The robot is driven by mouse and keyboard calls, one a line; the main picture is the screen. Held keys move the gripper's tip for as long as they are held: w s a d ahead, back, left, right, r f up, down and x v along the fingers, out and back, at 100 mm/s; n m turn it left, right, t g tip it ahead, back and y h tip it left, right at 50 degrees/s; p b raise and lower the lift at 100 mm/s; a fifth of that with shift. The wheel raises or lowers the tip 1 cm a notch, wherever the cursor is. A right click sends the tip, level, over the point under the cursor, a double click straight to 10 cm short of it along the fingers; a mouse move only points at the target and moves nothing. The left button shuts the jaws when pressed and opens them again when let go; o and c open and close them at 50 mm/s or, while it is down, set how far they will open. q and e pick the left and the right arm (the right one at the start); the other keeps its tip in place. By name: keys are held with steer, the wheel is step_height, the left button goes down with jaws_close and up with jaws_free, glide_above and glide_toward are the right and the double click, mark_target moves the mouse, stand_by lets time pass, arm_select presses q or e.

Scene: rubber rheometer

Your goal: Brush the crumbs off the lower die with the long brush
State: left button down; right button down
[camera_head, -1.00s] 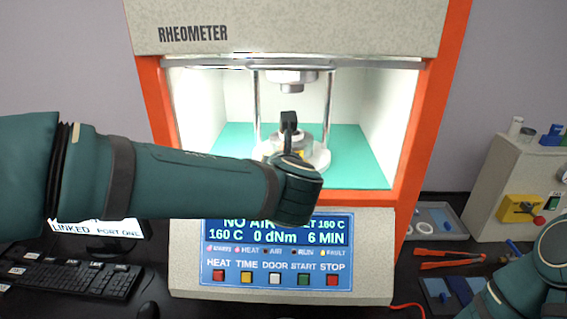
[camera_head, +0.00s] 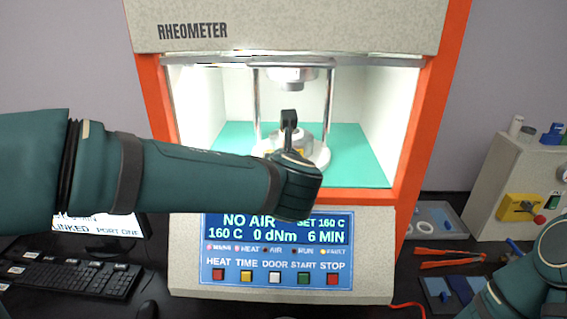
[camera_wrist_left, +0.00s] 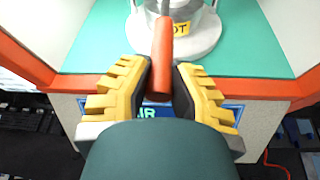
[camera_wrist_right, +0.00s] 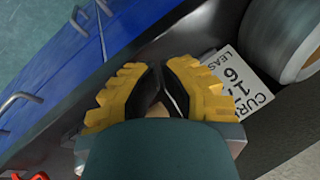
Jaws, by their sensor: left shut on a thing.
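My left gripper (camera_wrist_left: 162,80) is shut on an orange-red handle (camera_wrist_left: 162,45), which shows in the left wrist view. A thin grey part of the long brush (camera_wrist_left: 165,6) runs beyond the handle toward the lower die. The lower die's round pale base (camera_head: 322,155) stands on the green chamber floor; it also shows in the left wrist view (camera_wrist_left: 203,38) with a yellow label. My left wrist hides part of it in the head view. Bristles and crumbs cannot be made out. My right gripper (camera_wrist_right: 161,75) is low at the right; its fingers are close together, and whether they are shut is unclear.
The rheometer's orange frame (camera_head: 408,150) borders the open chamber, with the upper die (camera_head: 291,78) above. The control panel (camera_head: 276,250) is below my left arm. A keyboard (camera_head: 75,275), orange-handled tools (camera_head: 450,255), a grey tray (camera_head: 437,222) and a cream box (camera_head: 515,185) stand around.

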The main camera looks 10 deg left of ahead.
arm_select(q)
steer(key=shift+w+a, duration=0.2)
steer(key=shift+w, duration=0.85)
stand_by(0.7)
steer(key=shift+s, duration=0.15)
steer(key=shift+s+d, duration=0.15)
steer(key=shift+s, duration=0.55)
steer(key=shift+s+d, duration=0.15)
steer(key=shift+s, duration=0.5)
steer(key=w, duration=0.3)
steer(key=shift+d+f, duration=0.1)
steer(key=shift+d, duration=0.2)
stand_by(0.9)
